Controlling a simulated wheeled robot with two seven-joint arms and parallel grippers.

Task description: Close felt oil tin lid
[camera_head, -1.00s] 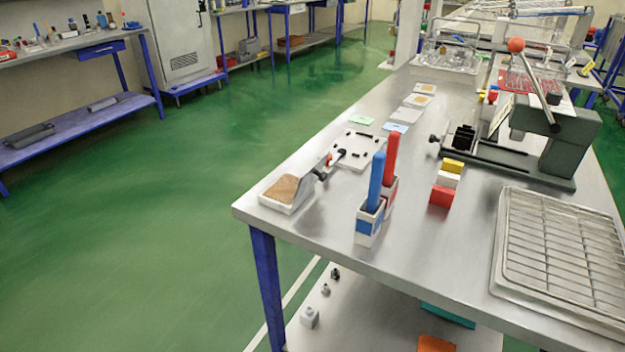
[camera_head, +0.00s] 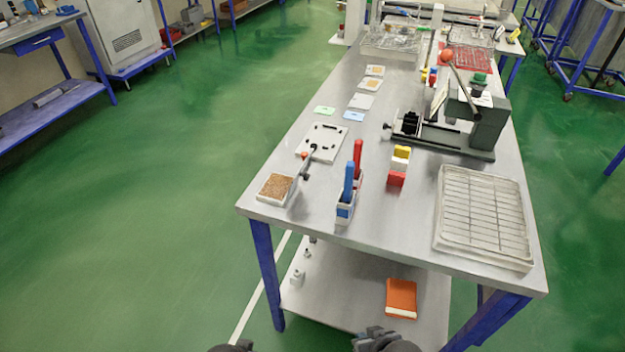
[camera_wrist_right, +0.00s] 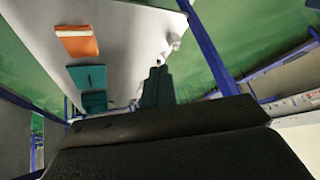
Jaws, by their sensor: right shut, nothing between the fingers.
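The felt oil tin (camera_head: 273,188) is a low white tin with a brown felt pad, near the left front corner of the steel table in the head view. Its grey lid (camera_head: 294,188) stands raised along the tin's right side, seen nearly edge-on, so the felt lies uncovered. My right gripper (camera_head: 372,336) is at the bottom edge of the head view, in front of the table and well away from the tin. In the right wrist view its fingers (camera_wrist_right: 157,76) are shut and empty.
A holder with a blue and a red handle (camera_head: 345,208) stands right of the tin. A white plate with black parts (camera_head: 322,143) lies behind it. A wire rack tray (camera_head: 485,215) is at the right. An orange item (camera_head: 401,297) lies on the lower shelf (camera_head: 345,296).

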